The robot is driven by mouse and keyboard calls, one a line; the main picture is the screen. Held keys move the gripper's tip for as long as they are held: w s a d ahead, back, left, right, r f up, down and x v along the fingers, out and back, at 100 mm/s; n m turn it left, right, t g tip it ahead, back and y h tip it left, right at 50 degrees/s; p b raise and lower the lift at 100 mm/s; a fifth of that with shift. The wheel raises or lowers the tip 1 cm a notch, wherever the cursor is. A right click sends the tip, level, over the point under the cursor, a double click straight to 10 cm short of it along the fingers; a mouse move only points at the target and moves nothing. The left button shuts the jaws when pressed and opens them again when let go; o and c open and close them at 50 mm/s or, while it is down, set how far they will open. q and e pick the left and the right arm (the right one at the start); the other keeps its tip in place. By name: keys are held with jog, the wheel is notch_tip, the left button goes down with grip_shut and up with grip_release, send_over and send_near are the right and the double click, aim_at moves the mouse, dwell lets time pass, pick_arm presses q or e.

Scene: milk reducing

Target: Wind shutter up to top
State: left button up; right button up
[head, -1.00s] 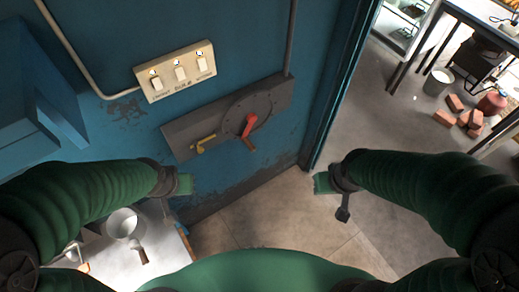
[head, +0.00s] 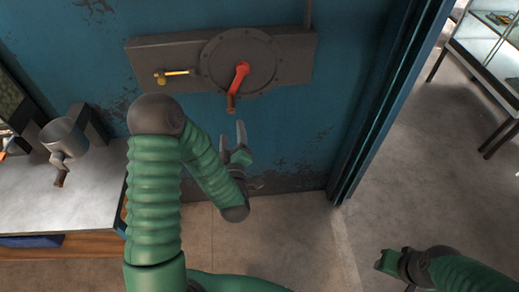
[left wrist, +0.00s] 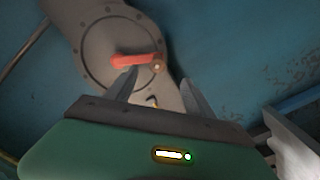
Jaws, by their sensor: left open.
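The winding mechanism is a grey metal plate (head: 292,58) with a round disc on the blue wall. A red crank (head: 240,76) points down from the disc's middle and ends in a brown knob (head: 231,103). A brass lever (head: 172,75) sits left of the disc. My left gripper (head: 232,131) is open and empty just below the knob, its fingers pointing up. In the left wrist view the red crank (left wrist: 128,61) lies beyond the open fingers, its knob (left wrist: 158,65) appearing between the fingertips. My right gripper (head: 388,263) is low at the right; its fingers cannot be made out.
A blue door frame (head: 385,110) rises right of the mechanism. Beyond it are open floor (head: 415,165) and a glass-sided table (head: 490,60). The shutter cannot be identified in these views.

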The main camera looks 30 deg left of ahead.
aim_at(231, 112)
pick_arm(q)
jog(key=x, duration=0.7)
jog(key=shift+w+d+r+p, duration=0.2)
jog(key=shift+w+r+p, duration=0.15)
jog(key=shift+w, duration=0.05)
jog(key=w+a, duration=0.2)
jog(key=w+a+b, duration=0.1)
jog(key=w, duration=0.1)
jog(key=shift+a+f, duration=0.3)
jog(key=shift+a, duration=0.1)
jog(key=shift+d+r, duration=0.25)
jog(key=shift+d, duration=0.15)
jog(key=shift+c, duration=0.4)
jog(key=shift+a+f, duration=0.1)
jog(key=shift+a, duration=0.15)
jog(key=c, duration=1.2)
jog(key=shift+d, duration=0.1)
grip_shut()
pick_arm(e)
jog(key=shift+s+a, duration=0.15)
jog(key=shift+a, duration=0.25)
pick_arm(q)
jog(key=shift+f, duration=0.1)
